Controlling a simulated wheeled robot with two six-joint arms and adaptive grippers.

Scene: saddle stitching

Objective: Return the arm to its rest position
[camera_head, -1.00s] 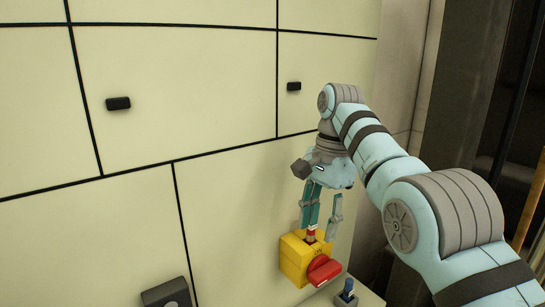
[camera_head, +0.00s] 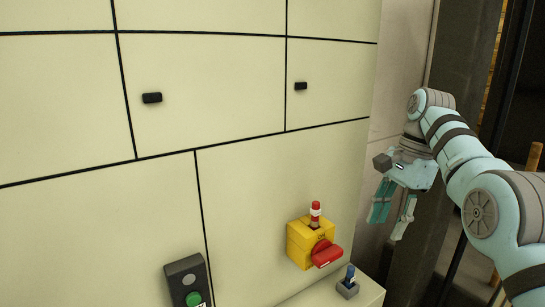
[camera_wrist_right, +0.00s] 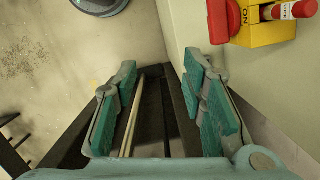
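My right gripper (camera_head: 393,206) is to the right of the cream panel wall, in front of a dark post. Its teal fingers are apart with nothing between them, and they also show apart in the right wrist view (camera_wrist_right: 165,105). A yellow switch box (camera_head: 302,246) with a red handle (camera_head: 326,254) is mounted on the wall, left of the gripper and clear of it. A red and white cylinder (camera_head: 315,214) stands upright in the top of the box. Box and cylinder also show at the upper right of the wrist view. My left gripper is not in view.
A small grey holder with a blue-topped piece (camera_head: 348,284) sits on a ledge below the box. A dark control box (camera_head: 187,281) with a green button is at lower left. Black handles (camera_head: 152,98) are on the panels. The dark post (camera_head: 447,110) stands close behind the gripper.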

